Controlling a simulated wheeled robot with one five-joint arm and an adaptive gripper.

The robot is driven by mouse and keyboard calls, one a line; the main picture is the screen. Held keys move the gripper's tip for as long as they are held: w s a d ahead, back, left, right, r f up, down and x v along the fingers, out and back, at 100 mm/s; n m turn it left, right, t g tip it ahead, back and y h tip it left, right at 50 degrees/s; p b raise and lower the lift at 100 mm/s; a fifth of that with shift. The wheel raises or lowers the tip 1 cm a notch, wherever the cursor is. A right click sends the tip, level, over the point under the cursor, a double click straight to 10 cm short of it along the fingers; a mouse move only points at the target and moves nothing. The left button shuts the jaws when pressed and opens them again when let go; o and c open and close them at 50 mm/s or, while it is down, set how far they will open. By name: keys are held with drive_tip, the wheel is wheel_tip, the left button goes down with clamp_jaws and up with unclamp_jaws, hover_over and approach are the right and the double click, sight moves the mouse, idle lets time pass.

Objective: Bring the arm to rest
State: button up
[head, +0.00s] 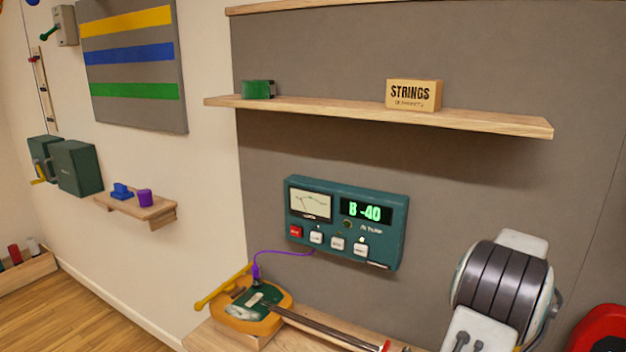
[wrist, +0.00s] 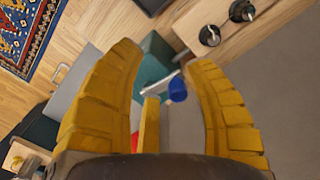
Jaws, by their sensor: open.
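My gripper (wrist: 163,56) shows in the wrist view as two thick, ribbed yellow fingers, spread apart with a wide gap. I see nothing held between the fingertips. Beyond the gap are a blue rounded piece (wrist: 177,89) on a pale metal part and a teal surface (wrist: 152,65); how far off they are I cannot tell. The head view does not show my gripper. A jointed white and dark banded part at its lower right looks like my arm.
A teal tuner (head: 343,223) reading "B -40" hangs on the grey wall. Below it a guitar (head: 255,304) lies on a wooden bench, with a purple cable (head: 284,252). A shelf (head: 350,113) holds a STRINGS box (head: 413,95). A patterned rug (wrist: 24,32) lies on the floor.

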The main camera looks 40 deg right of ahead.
drive_tip(key=w+a+r+n+t, duration=0.1)
drive_tip(key=w+a+r+n, duration=0.2)
drive_tip(key=a, duration=1.1)
drive_tip(key=w+a+r+n+t, duration=0.2)
drive_tip(key=a+n, duration=0.8)
drive_tip(key=a, duration=0.5)
drive_tip(key=w+a+r+n+t, duration=0.1)
drive_tip(key=w+a+r+n, duration=0.4)
drive_tip(key=a, duration=0.9)
drive_tip(key=shift+w+a+n, duration=0.35)
drive_tip(key=shift+w+n, duration=0.2)
drive_tip(key=shift+n, duration=0.15)
drive_tip(key=shift+d, duration=0.15)
